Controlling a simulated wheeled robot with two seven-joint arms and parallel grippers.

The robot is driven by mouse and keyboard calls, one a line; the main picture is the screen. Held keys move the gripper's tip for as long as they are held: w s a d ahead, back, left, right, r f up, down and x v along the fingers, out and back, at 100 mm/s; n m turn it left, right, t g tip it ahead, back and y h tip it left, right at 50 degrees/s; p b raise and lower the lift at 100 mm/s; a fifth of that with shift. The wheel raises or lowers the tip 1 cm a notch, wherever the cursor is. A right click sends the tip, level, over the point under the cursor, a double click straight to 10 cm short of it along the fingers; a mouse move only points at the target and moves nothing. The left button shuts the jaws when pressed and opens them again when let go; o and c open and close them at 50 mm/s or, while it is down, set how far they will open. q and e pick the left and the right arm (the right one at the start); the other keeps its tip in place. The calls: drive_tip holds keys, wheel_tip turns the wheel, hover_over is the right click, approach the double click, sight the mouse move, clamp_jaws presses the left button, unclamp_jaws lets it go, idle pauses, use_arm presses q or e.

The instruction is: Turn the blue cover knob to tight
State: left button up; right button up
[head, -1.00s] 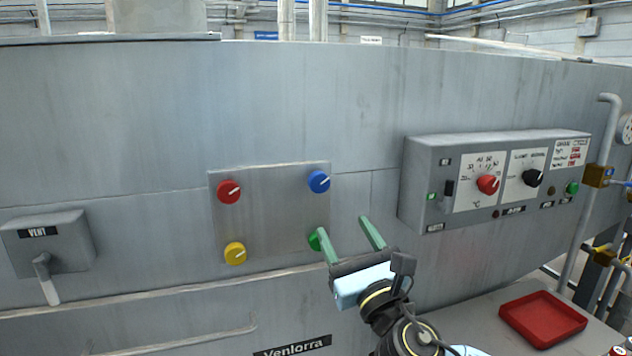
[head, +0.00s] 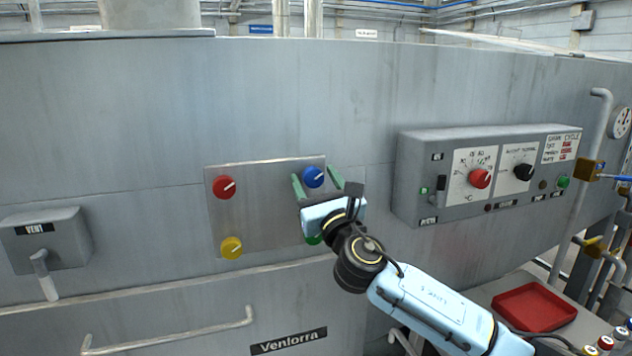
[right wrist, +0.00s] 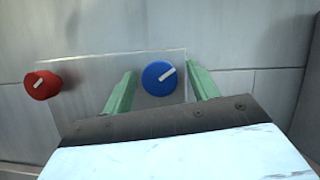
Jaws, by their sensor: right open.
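The blue cover knob (head: 314,177) sits at the upper right of a metal plate (head: 262,215) on the grey machine wall. Its white pointer line aims up and to the right. In the right wrist view the blue knob (right wrist: 160,78) shows between the two green fingers, nearer the right one. My right gripper (head: 316,184) is open, with one finger on each side of the knob. I cannot tell whether a finger touches it. My left gripper is not in view.
A red knob (head: 224,187) and a yellow knob (head: 232,247) are on the plate's left side. A green knob (head: 313,239) is mostly hidden behind my right gripper. A control box (head: 408,178) sticks out to the right. A red tray (head: 535,307) lies at lower right.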

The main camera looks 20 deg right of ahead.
drive_tip(key=shift+c, duration=0.9)
drive_tip(key=c, duration=0.8)
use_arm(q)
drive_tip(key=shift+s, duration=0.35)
